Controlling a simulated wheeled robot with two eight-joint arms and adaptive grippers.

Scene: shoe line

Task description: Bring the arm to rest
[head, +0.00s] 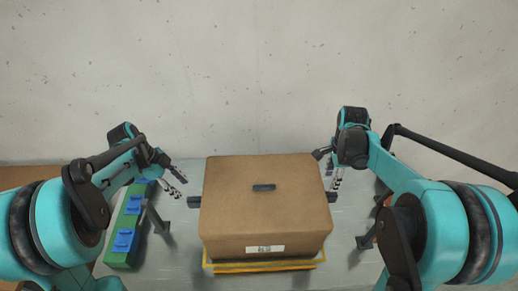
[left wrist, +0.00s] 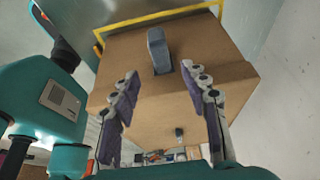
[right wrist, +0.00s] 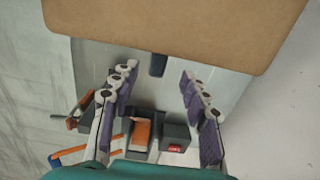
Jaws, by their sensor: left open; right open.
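My left gripper (head: 179,183) is left of the closed brown box (head: 266,230) in the head view. In the left wrist view the gripper (left wrist: 161,105) is open and empty, its two purple-padded fingers spread in front of the box (left wrist: 140,60). My right gripper (head: 332,174) is at the box's upper right in the head view. In the right wrist view the gripper (right wrist: 155,105) is open and empty, with the box (right wrist: 180,25) ahead of it. Whether either gripper touches the box is hard to tell. A dark tab (head: 264,187) shows on the box top.
The box stands within a yellow frame (head: 265,268) on a grey table (head: 180,225). A green strip with blue blocks (head: 123,240) lies at the left. Dark fixtures with orange parts (right wrist: 141,134) show in the right wrist view. A bare concrete wall (head: 260,70) is behind.

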